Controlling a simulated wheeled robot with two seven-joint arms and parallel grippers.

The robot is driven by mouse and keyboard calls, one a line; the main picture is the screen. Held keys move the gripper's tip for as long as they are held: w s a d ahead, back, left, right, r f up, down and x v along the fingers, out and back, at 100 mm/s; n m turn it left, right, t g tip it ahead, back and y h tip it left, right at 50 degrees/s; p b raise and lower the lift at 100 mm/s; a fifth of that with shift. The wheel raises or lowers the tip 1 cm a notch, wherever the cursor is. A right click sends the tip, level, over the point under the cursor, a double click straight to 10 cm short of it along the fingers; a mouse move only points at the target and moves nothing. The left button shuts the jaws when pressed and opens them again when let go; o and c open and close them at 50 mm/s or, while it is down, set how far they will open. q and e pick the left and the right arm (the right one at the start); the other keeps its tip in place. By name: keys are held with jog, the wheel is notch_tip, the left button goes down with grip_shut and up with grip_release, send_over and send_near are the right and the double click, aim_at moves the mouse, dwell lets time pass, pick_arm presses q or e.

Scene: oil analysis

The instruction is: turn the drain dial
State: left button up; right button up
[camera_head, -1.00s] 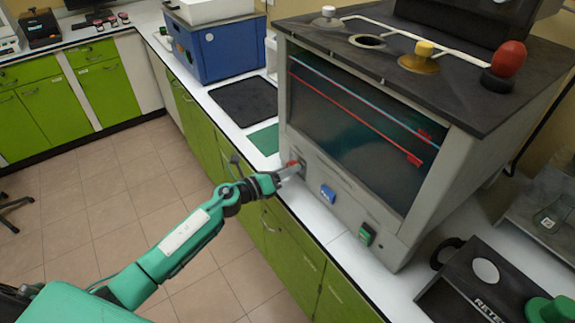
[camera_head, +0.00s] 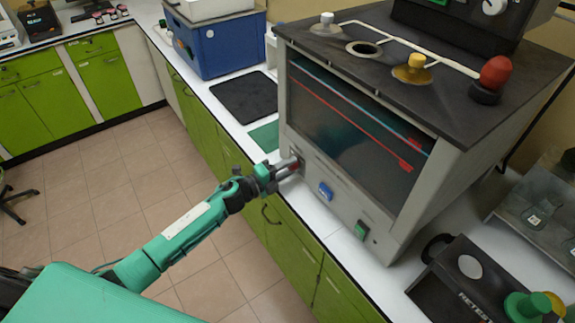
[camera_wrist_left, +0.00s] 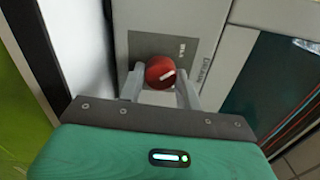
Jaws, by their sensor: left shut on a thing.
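The red dial (camera_wrist_left: 160,71) with a white line mark sits on a grey square patch of the machine's front panel (camera_wrist_left: 215,75). The white mark is tilted in the left wrist view. My left gripper (camera_wrist_left: 159,88) has one finger on each side of the dial and is shut on it. In the head view the left gripper (camera_head: 292,166) reaches the left end of the machine's front, and its fingers mostly cover the dial. My right gripper is not in view.
The machine front also has a blue switch (camera_head: 326,192) and a green switch (camera_head: 361,230). A dark window (camera_head: 345,120) with red and blue lines is above them. A blue box (camera_head: 219,45) and a black mat (camera_head: 244,97) lie left of the machine. Green cabinets (camera_head: 290,243) stand below the counter.

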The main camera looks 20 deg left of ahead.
pick_arm(q)
jog(key=shift+n, duration=0.5)
jog(key=o, duration=1)
jog(key=shift+c, duration=0.2)
jog(key=shift+s+a, duration=0.1)
jog(key=shift+s+a+f, duration=0.15)
jog(key=shift+s+a, duration=0.05)
jog(key=shift+s, duration=0.05)
jog(key=b+v, duration=0.3)
jog(key=v, duration=1)
jog(key=shift+b, duration=0.35)
